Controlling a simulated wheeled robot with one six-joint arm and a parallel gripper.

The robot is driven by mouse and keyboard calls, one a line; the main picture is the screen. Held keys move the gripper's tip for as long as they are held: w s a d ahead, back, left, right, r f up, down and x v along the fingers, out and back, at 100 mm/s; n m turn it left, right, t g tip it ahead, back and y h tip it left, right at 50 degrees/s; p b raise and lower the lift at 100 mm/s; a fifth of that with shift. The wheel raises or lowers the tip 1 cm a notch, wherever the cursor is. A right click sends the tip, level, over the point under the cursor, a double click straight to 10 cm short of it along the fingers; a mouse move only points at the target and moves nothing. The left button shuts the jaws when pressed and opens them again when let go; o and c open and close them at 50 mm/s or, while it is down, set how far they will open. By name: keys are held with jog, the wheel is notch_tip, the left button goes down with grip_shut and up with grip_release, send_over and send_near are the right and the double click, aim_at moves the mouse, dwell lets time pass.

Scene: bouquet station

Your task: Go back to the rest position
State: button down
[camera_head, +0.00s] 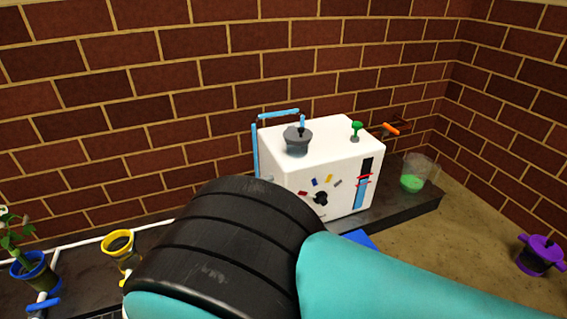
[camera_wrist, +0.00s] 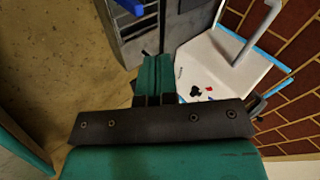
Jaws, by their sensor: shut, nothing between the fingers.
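My gripper (camera_wrist: 155,78) shows in the wrist view with its two green fingers together and nothing between them. Past its fingertips are a grey cabinet side and the white machine (camera_wrist: 225,62). In the head view my teal and black arm fills the lower middle and hides part of the counter; the gripper itself is not visible there. The white machine (camera_head: 335,188) stands on the dark counter against the brick wall, with a grey pot-shaped part, a green knob, an orange lever and a dial on it.
A beaker with green liquid (camera_head: 412,180) stands right of the machine. A plant in a blue-rimmed pot (camera_head: 36,275) and a yellow-rimmed container (camera_head: 118,243) are at the left. A purple-lidded pot (camera_head: 541,254) is at the far right. Brown floor (camera_wrist: 60,50) shows in the wrist view.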

jog(key=w+d+r+n+g+p, duration=0.2)
jog(key=d+r+n+g, duration=0.15)
jog(key=d+r, duration=0.7)
jog(key=w+d+r+n+g+p, duration=0.2)
jog(key=d+r+n, duration=0.3)
jog(key=r, duration=1)
jog(key=s+d+r+n+g+y+p, duration=0.2)
jog(key=s+d+r+n+y+p, duration=0.15)
jog(key=s+d+r+n, duration=0.9)
notch_tip(320, 180, up, 41)
jog(key=s+d+m+p, duration=0.1)
jog(key=s+m+p, duration=0.1)
jog(key=p, duration=3.5)
jog(key=shift+d+h+p, duration=0.2)
jog(key=shift+h+p, duration=0.15)
jog(key=shift+h, duration=0.1)
jog(key=shift+d, duration=0.1)
